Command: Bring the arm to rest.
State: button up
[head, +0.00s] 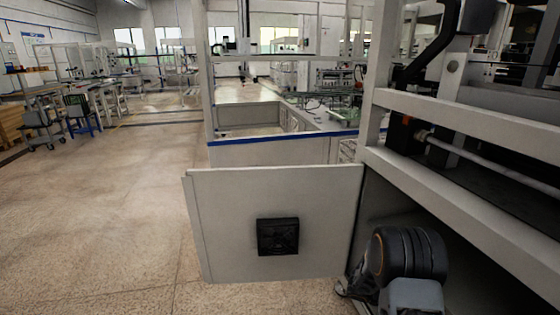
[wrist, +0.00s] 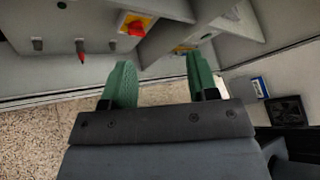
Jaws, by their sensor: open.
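My gripper (wrist: 160,82) shows in the wrist view with its two green fingers apart and nothing between them. It points toward a grey cabinet wall (wrist: 60,80) with a red switch on a yellow plate (wrist: 135,24). I cannot tell whether a finger touches the wall. In the head view part of my arm (head: 408,265) is at the bottom right, in front of the gantry frame's opening. The gripper itself is hidden there.
A grey panel (head: 230,225) with a black vent (head: 278,236) stands left of my arm. Gantry beams (head: 480,130) run along the right. Speckled floor (head: 100,200) lies clear to the left. Chairs and tables (head: 80,112) stand far off.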

jog(key=s+a+r+m+t+y+p, duration=0.2)
jog(key=a+r+m+p, duration=0.5)
jog(key=r, duration=0.6)
jog(key=s+a+r+m+t+y+p, duration=0.3)
jog(key=s+a+r+m+y+p, duration=0.2)
jog(key=r, duration=0.9)
jog(key=s+a+r+m+t+y+p, duration=0.2)
jog(key=a+r+m+y+p, duration=0.4)
jog(key=a+r+m+p, duration=0.3)
notch_tip(320, 180, up, 5)
jog(key=shift+s+a+f+m+y, duration=0.25)
jog(key=shift+s+a+m, duration=0.35)
jog(key=shift+s+m, duration=0.45)
jog(key=shift+w+a+r+m+t+y, duration=0.15)
jog(key=shift+a+r+m+t+y, duration=0.15)
jog(key=shift+m, duration=0.15)
jog(key=shift+c, duration=0.3)
